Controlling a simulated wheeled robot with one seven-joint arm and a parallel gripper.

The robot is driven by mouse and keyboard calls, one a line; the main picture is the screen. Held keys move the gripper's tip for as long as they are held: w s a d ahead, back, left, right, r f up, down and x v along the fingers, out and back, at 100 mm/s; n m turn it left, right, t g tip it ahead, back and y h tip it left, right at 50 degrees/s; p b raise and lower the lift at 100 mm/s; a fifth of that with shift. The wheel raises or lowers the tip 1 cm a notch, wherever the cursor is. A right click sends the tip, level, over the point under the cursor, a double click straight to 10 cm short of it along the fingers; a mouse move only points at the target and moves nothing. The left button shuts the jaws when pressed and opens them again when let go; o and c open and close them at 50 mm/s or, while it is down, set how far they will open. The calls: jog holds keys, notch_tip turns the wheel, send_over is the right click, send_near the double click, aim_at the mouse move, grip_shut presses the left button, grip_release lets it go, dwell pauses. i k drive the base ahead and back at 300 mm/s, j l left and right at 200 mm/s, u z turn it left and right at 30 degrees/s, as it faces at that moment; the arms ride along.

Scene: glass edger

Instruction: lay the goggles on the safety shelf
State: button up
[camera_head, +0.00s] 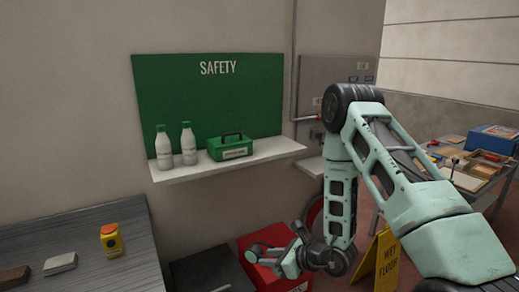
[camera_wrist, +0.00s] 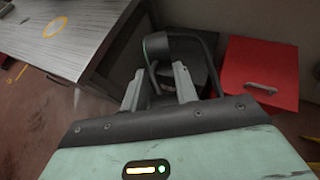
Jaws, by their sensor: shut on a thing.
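The safety shelf (camera_head: 272,150) is a white ledge on the wall below a green board marked SAFETY. My gripper (camera_head: 274,258) hangs low in front of a red cabinet, below and to the right of the shelf. In the wrist view my gripper (camera_wrist: 158,78) is shut on the goggles (camera_wrist: 156,44). They look dark with a greenish edge, and a dark strap loops out to the right. The fingers hide part of the goggles.
Two white bottles (camera_head: 163,147) (camera_head: 189,143) and a green first-aid box (camera_head: 230,147) stand on the shelf's left and middle; its right end is bare. A grey bench (camera_head: 85,250) is at lower left. A red cabinet (camera_wrist: 262,72) and a yellow wet-floor sign (camera_head: 386,262) stand below.

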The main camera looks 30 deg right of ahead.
aim_at(278, 147)
jog(key=i+l, duration=0.1)
jog(key=l, duration=0.35)
jog(key=i+l, duration=0.1)
jog(key=l, duration=0.75)
jog(key=i+l, duration=0.15)
jog(key=l, duration=0.3)
jog(key=i+l, duration=0.1)
jog(key=l, duration=0.3)
